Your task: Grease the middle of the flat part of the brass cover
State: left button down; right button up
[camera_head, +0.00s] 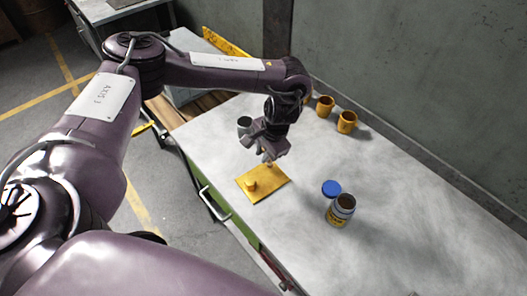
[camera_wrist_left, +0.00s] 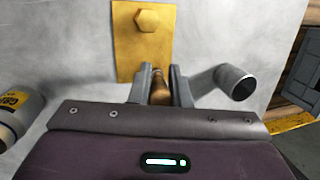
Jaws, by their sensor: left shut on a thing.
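The brass cover (camera_head: 273,187) is a yellow flat plate with a raised knob (camera_head: 250,184) lying on the grey bench. It also shows in the left wrist view (camera_wrist_left: 128,52), with the knob on its far part. My left gripper (camera_head: 268,157) is above the back edge of the plate. In the left wrist view its fingers (camera_wrist_left: 158,88) are shut on a small brownish brush-like tool (camera_wrist_left: 158,88), which points down at the plate's near part. Whether its tip touches the plate I cannot tell. An open grease jar (camera_head: 341,210) stands to the right. My right gripper is not in view.
A blue lid (camera_head: 331,188) lies beside the jar. Orange cups (camera_head: 346,122) stand near the back wall. The bench's right part is clear.

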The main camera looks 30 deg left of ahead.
pick_arm(q)
jog(key=shift+f, duration=0.45)
dwell(0.3)
jog(key=shift+s+a+r+p, duration=0.1)
jog(key=shift+s+a+p, duration=0.1)
jog(key=shift+s+p, duration=0.25)
jog(key=shift+w, duration=0.1)
